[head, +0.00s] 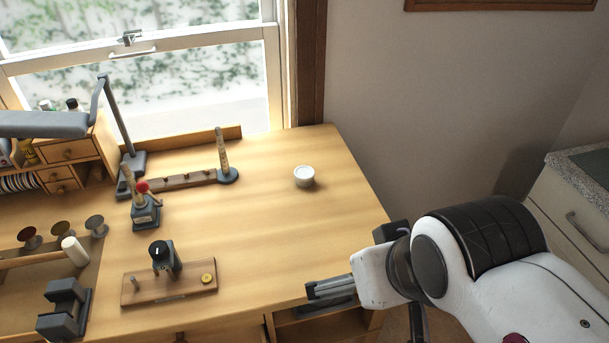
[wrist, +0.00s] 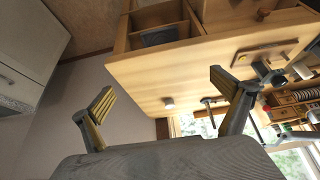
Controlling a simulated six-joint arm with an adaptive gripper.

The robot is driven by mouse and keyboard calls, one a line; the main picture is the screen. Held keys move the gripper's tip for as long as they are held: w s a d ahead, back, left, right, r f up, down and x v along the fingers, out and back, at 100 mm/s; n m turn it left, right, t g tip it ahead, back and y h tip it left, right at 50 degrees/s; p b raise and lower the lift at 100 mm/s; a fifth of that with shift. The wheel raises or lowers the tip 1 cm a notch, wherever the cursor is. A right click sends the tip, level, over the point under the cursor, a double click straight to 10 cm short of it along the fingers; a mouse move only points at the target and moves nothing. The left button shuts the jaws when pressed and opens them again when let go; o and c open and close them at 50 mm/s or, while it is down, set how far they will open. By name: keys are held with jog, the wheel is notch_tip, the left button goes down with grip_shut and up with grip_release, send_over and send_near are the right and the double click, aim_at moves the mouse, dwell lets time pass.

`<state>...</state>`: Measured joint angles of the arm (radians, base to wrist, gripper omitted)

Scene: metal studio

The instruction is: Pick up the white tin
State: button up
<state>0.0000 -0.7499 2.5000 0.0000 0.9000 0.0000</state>
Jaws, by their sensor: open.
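The white tin (head: 304,176) is a small round white container standing on the wooden bench (head: 262,240) toward its right back part. It also shows small in the wrist view (wrist: 168,103), between the two fingers and some way off. My gripper (head: 322,290) is at the bench's front right edge in the head view, well apart from the tin. In the wrist view its two fingers (wrist: 162,92) are spread wide with nothing between them.
A wooden block with a dark knob (head: 170,283) lies at the front left. A lamp (head: 115,115) is at the back left. The bench around the tin is clear.

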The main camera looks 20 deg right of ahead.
jog(key=c, duration=1.2)
jog(key=shift+c, duration=0.2)
